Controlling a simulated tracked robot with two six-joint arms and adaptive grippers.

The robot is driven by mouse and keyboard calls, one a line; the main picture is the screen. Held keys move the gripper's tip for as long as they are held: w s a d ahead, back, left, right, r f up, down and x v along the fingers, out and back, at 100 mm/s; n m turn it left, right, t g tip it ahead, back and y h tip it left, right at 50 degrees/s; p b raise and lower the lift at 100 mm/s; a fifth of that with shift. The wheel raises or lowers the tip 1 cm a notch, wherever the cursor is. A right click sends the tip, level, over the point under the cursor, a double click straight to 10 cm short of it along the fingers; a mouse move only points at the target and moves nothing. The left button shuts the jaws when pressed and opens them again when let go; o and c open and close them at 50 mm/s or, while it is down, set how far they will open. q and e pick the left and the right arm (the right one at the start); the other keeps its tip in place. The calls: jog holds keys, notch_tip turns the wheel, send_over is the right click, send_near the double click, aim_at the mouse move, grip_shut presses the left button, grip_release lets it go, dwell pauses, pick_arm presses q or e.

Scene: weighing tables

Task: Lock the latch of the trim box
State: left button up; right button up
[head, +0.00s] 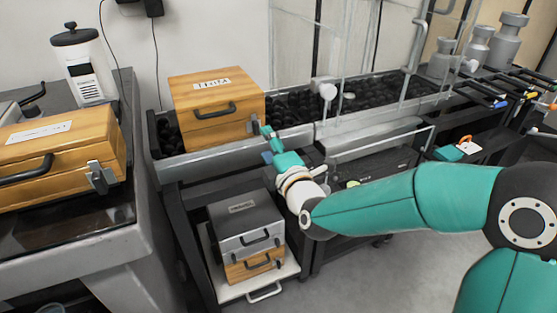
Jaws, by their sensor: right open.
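The trim box (195,98) is a wooden box with a dark handle and a white label on its lid. It sits on the dark, pebbled bed of the table behind. Its lid looks down. A small grey latch (254,126) shows at the box's front right corner, partly behind my gripper; I cannot tell its position. My right gripper (266,143) is open and empty, close to that corner; I cannot tell whether it touches the latch. My left gripper is out of view.
Another wooden box (65,150) with a metal latch stands on the left counter. Glass panels (345,50) and metal weights (508,40) stand to the right.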

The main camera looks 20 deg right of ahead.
jog(key=s, duration=0.6)
jog(key=shift+s+d, duration=0.1)
jog(key=s+a+f+m+g, duration=0.15)
jog(key=f+g, duration=0.25)
jog(key=f, duration=1.1)
jog(key=s+f+m+g, duration=0.15)
jog(key=f+g, duration=0.25)
jog(key=f, duration=1)
jog(key=s+a+f+m+g+y, duration=0.4)
jog(key=s+f+m+g, duration=0.55)
jog(key=s+f, duration=0.65)
jog(key=s+a+r+m+p, duration=0.1)
jog(key=r+m+p, duration=0.3)
jog(key=r+p, duration=1.2)
jog(key=s+a+r+m+p, duration=0.1)
jog(key=s+r+m+p, duration=0.2)
jog(key=r+p, duration=1.4)
jog(key=shift+r+m+h, duration=0.3)
jog(key=shift+r+m, duration=0.2)
jog(key=shift+m, duration=0.05)
